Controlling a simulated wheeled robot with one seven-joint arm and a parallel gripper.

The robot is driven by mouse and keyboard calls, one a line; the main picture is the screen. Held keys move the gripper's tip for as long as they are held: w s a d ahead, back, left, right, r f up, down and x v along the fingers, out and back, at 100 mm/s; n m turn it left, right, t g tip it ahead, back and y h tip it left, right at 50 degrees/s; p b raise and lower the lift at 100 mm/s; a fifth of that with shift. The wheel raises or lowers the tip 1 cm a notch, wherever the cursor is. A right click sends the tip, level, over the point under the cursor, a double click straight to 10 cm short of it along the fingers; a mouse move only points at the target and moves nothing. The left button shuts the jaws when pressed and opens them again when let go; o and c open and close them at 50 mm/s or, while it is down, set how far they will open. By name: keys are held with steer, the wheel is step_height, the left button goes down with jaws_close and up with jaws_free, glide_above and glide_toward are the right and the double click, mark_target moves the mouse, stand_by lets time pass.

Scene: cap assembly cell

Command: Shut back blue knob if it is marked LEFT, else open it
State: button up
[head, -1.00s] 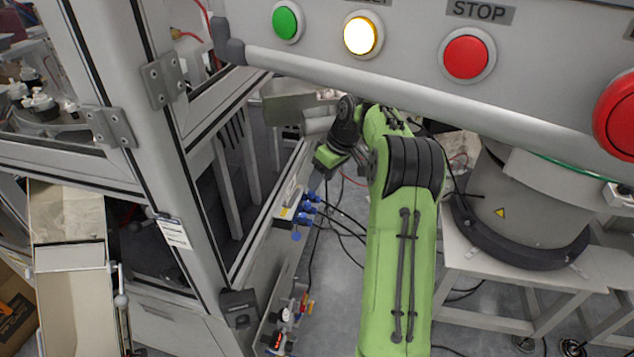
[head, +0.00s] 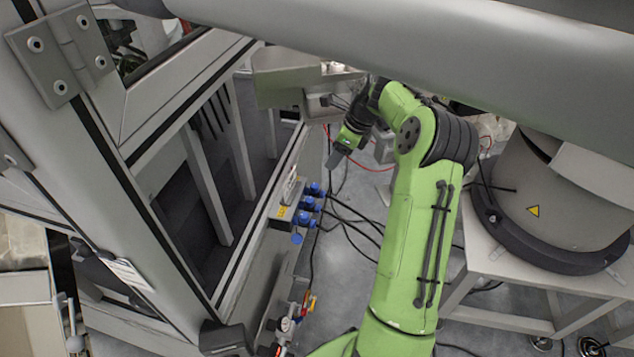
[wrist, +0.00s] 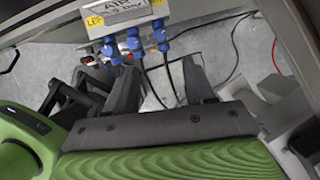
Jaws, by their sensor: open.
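A small valve box carries a row of blue knobs along the cabinet's side. The back blue knob (head: 316,188) is at the far end of the row; it seems to be the right-hand one in the wrist view (wrist: 160,35). A yellow label (wrist: 95,22) on the box starts with "LEF"; its end is hard to read. It also shows in the head view (head: 281,212), too small to read. My gripper (wrist: 160,72) is open and empty, its fingers apart below the knobs in the wrist view. In the head view my gripper (head: 334,160) is beyond the knobs, not touching them.
Black hoses (head: 350,215) run right from the knobs. The cabinet frame (head: 140,170) stands at left. A grey rail (head: 440,50) crosses the top. A round feeder (head: 560,210) on a white stand (head: 510,280) is at right. Lower fittings (head: 288,325) sit nearer.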

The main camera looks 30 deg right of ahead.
mark_target(315, 185)
steer(key=b+x, duration=0.4)
steer(key=x, duration=0.9)
steer(key=shift+w+f, duration=0.1)
steer(key=shift+f, duration=0.1)
steer(key=shift+c, duration=0.5)
jaws_close()
